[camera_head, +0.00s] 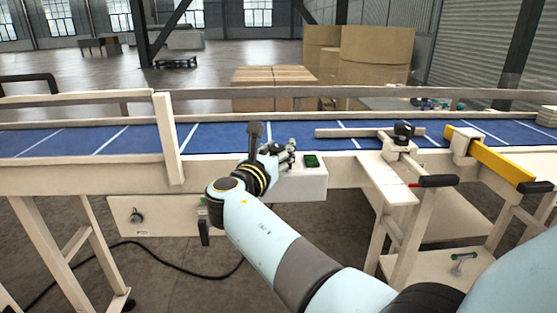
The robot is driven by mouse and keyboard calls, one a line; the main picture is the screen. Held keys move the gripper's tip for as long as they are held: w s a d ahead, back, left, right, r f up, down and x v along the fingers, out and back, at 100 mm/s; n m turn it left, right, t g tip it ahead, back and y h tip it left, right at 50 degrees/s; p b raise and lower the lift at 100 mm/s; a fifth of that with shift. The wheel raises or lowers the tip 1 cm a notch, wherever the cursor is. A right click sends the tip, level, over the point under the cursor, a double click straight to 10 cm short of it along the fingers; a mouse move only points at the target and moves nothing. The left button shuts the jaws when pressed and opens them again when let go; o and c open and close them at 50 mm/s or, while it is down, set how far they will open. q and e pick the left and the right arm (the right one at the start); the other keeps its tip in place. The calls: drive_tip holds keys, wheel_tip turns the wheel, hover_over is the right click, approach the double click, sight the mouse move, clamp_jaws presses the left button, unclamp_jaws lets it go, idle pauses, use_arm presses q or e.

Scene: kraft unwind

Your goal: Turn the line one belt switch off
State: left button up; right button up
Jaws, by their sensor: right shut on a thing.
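A pale switch box (310,181) is fixed to the near side of the blue conveyor belt, with a dark green button or window (311,161) on its top. My right gripper (287,154) is at the left end of this box. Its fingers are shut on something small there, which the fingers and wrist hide. I cannot read the switch's position. A round dark knob (136,216) sits on a pale panel under the belt at the left, apart from my gripper. My left gripper is not in view.
The blue belt (90,139) runs across the view, with a pale guard post (167,138) at left. A yellow bar (487,159) and black-handled clamps are at right. A dark cable (180,266) lies on the floor. Cardboard boxes and large kraft rolls (377,58) stand behind.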

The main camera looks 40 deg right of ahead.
sight(278, 148)
drive_tip(key=shift+f+m+g+h+b, duration=0.1)
drive_tip(key=shift+m+g+h+b, duration=0.55)
drive_tip(key=shift+m+g+b, duration=0.6)
drive_tip(key=shift+m+g+h+b, duration=0.7)
drive_tip(key=shift+g+b, duration=0.2)
drive_tip(key=shift+g, duration=0.75)
drive_tip(key=o, duration=1.2)
drive_tip(key=shift+a, duration=0.1)
drive_tip(key=shift+o, duration=0.2)
drive_tip(key=shift+r, duration=0.25)
wheel_tip(278, 148, up, 10)
drive_tip(key=shift+f, duration=0.2)
